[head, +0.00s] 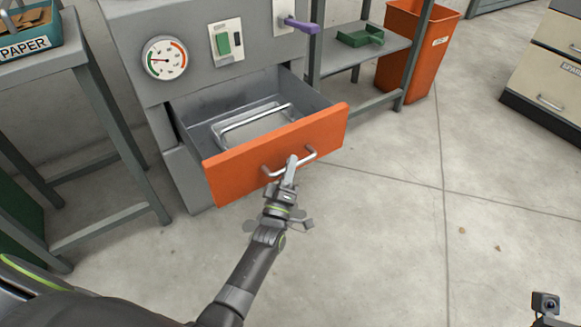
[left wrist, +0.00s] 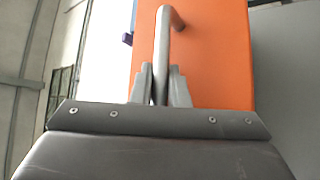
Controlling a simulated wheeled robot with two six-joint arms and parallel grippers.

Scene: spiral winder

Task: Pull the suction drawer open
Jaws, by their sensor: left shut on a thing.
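The suction drawer (head: 232,171) has an orange front and stands well out of the grey machine, its inside in view. A metal tray or frame with a raised bar (head: 255,122) lies in it. The drawer's bar handle (head: 311,152) is on the front. My left gripper (head: 291,163) is shut on the handle near its middle. In the left wrist view the two fingers (left wrist: 160,88) close around the handle (left wrist: 162,40), in front of the orange drawer front (left wrist: 215,60). My right gripper shows no fingers in the head view.
The machine face carries a gauge (head: 165,58), a green switch (head: 223,42) and a purple lever (head: 300,24). A grey table (head: 45,65) stands left, a shelf (head: 372,48) and orange bin (head: 408,60) behind right.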

